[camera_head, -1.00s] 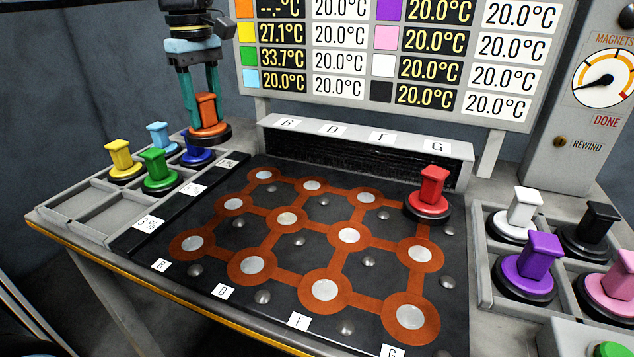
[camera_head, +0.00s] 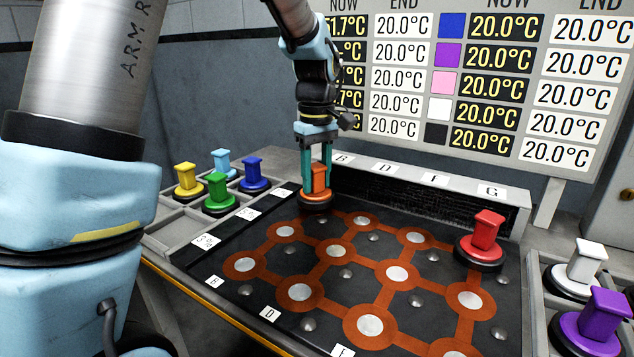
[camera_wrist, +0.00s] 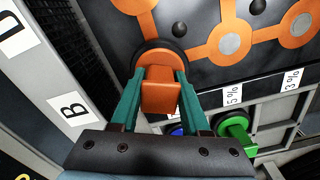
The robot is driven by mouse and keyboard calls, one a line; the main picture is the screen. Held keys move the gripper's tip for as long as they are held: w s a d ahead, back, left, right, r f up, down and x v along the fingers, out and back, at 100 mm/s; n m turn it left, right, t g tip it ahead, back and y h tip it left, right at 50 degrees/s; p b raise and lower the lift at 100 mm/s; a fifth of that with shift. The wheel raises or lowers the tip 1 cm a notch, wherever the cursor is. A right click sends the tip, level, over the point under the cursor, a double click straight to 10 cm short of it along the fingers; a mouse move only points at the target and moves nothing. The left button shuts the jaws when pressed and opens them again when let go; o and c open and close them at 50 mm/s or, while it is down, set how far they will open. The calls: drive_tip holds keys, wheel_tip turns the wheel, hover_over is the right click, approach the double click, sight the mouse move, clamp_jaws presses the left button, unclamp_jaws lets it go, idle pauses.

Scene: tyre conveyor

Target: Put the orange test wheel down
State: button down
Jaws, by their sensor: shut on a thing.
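The orange test wheel (camera_head: 319,181) has a block-shaped handle and a black tyre. It is upright at the back left corner of the dark board (camera_head: 350,329), over or on the back left orange ring in column B. My gripper (camera_head: 316,178) has its teal fingers shut on the handle from above. In the wrist view my gripper (camera_wrist: 160,74) has one finger on each side of the orange wheel's handle (camera_wrist: 160,98). Whether the tyre touches the board or hangs just above it cannot be told.
The red wheel (camera_head: 486,232) stands at the board's back right. Yellow (camera_head: 187,178), green (camera_head: 218,190), light-blue (camera_head: 223,160) and blue (camera_head: 253,174) wheels stand in the left tray. White (camera_head: 583,262) and purple (camera_head: 601,318) wheels are right. A labelled grey housing (camera_head: 455,192) lies behind the board.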

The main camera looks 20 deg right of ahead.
drive_tip(key=shift+f, duration=0.55)
drive_tip(key=shift+f, duration=0.2)
drive_tip(key=shift+c, duration=1.9)
unclamp_jaws()
wheel_tip(320, 180, up, 12)
drive_tip(key=shift+r, duration=0.2)
